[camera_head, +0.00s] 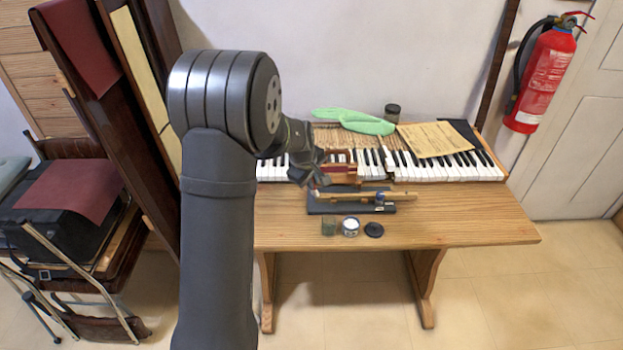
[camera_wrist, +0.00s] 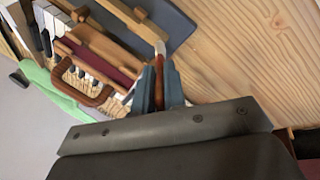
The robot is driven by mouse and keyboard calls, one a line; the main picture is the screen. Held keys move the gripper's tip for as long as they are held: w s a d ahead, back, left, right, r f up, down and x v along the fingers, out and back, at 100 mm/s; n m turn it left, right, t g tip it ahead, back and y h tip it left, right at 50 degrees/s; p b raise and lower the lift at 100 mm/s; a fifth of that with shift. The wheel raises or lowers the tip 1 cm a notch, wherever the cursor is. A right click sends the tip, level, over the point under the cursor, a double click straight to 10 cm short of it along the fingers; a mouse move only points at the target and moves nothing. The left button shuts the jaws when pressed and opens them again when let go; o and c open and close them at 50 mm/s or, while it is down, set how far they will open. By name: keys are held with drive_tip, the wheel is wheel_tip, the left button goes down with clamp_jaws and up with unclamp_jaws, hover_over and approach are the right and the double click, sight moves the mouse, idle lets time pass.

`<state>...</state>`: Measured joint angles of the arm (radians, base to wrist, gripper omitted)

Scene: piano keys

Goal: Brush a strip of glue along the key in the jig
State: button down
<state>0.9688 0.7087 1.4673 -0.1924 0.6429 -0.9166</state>
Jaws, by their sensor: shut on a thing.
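The jig (camera_head: 400,207) is a dark blue plate near the middle of the table, and it shows as a grey-blue plate in the wrist view (camera_wrist: 178,22). The key (camera_head: 345,197) is a long light-wood bar lying across it, seen also in the wrist view (camera_wrist: 122,22). My gripper (camera_wrist: 158,90) is shut on the brush (camera_wrist: 158,68), which has a reddish-brown handle and pale bristles. The bristles are close to the key's edge; contact cannot be told. In the head view my gripper (camera_head: 318,178) is above the jig's left end. No glue strip can be made out.
An open white-filled jar (camera_head: 350,228), a greenish glass jar (camera_head: 328,227) and a dark lid (camera_head: 374,230) stand at the table's front. The table's right front is clear.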

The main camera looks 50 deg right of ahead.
drive_tip(key=s+d, duration=1)
idle(1.4)
drive_tip(key=shift+w+a, duration=5)
drive_tip(key=shift+a, duration=0.05)
drive_tip(key=shift+r, duration=3)
drive_tip(key=shift+r, duration=0.15)
